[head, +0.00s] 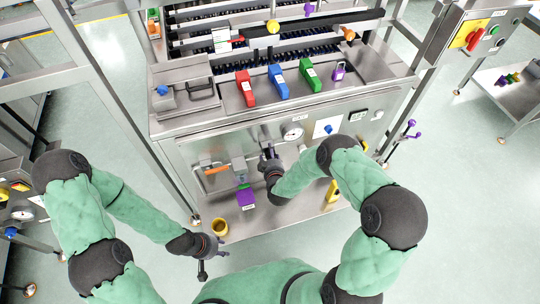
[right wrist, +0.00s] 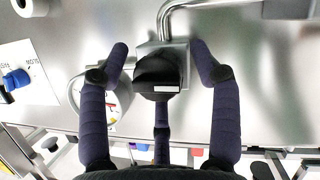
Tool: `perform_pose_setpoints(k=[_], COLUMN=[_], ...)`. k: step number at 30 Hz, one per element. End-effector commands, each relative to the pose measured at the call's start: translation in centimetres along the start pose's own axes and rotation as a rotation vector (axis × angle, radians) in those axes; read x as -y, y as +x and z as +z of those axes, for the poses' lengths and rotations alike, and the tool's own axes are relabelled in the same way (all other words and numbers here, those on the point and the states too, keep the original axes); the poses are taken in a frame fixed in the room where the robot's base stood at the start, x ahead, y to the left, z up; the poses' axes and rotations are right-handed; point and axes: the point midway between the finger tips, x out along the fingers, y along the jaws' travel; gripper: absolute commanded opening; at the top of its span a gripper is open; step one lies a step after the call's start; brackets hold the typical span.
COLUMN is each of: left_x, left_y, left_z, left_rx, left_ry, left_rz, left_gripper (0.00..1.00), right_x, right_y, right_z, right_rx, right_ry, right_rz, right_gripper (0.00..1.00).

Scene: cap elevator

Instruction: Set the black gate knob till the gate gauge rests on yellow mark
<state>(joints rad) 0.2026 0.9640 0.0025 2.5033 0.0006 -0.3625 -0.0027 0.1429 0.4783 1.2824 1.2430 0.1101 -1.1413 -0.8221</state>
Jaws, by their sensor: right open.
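The black gate knob (right wrist: 160,75) sits on a grey metal block on the steel panel, below a bent pipe. My right gripper (right wrist: 161,58) is open, with a dark finger on either side of the knob and gaps between. A third finger shows below it. In the head view my right gripper (head: 266,153) is at the panel and hides the knob. The round white gate gauge (right wrist: 104,108) is left of the knob, partly covered by a finger; its needle cannot be read. It also shows in the head view (head: 292,131). My left gripper (head: 210,262) is open and empty, low and away from the panel.
An orange-handled valve (head: 216,170) is left of my right gripper. Red, blue and green levers (head: 278,82) line the machine top.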

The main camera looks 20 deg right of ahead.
Motion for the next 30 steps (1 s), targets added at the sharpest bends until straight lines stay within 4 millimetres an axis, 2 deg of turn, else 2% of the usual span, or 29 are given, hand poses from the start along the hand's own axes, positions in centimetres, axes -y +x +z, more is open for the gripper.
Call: perform_pose_setpoints(k=[10,15,16,30], left_x=[0.02,0.02,0.02,0.03], left_y=[0.04,0.04,0.04,0.07], left_z=[-0.01,-0.02,-0.01,-0.01], left_rx=[0.000,0.000,0.000,0.000], left_ry=[0.000,0.000,0.000,0.000], left_rz=[0.000,0.000,0.000,0.000], left_gripper=[0.40,0.40,0.40,0.40], right_x=[-0.07,-0.05,-0.04,0.15], right_y=[0.38,0.37,0.37,0.30], right_z=[-0.07,-0.07,-0.07,-0.03], right_rx=[-0.001,-0.001,-0.001,0.000], right_ry=[0.000,0.001,0.000,0.004], right_rz=[0.001,0.001,0.000,-0.006], right_gripper=[0.64,0.16,0.12,0.11])
